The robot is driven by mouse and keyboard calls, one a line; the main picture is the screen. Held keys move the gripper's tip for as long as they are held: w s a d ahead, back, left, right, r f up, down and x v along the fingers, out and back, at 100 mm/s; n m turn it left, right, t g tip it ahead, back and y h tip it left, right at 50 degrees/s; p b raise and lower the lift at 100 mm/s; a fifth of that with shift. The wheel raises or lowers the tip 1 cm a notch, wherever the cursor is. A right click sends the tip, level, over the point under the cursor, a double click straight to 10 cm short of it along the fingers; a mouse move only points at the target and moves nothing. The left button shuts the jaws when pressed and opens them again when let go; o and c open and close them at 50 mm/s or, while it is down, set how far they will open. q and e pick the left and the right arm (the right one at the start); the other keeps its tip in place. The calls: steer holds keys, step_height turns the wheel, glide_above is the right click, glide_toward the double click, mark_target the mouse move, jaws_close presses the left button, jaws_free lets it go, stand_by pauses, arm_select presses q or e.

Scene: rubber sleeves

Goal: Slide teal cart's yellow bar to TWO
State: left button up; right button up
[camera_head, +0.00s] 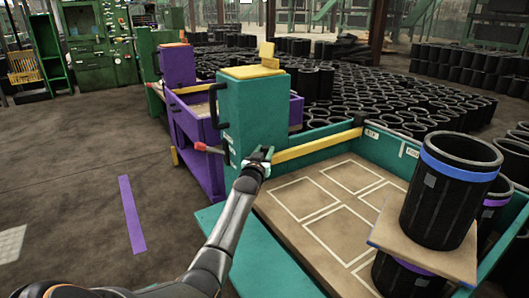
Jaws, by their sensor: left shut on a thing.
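The teal cart (258,104) stands in front of me, with a tan deck (283,213) marked with white rectangles. Its yellow bar (318,144) lies along the back wall of the deck, from my gripper to a black bracket (363,119) at its right end. My left gripper (262,155) is shut at the bar's left end, beside the teal cabinet, and partly hides that end. Small white labels (371,133) are on the wall right of the bar; I cannot read them surely. My right gripper is not in view.
Black rubber sleeves with blue and purple bands (447,190) stand stacked with a board (424,243) at the deck's right. A purple cart (201,150) stands behind. The floor at left is clear, with a purple stripe (131,213).

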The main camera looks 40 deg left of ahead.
arm_select(q)
jaws_close()
stand_by(0.8)
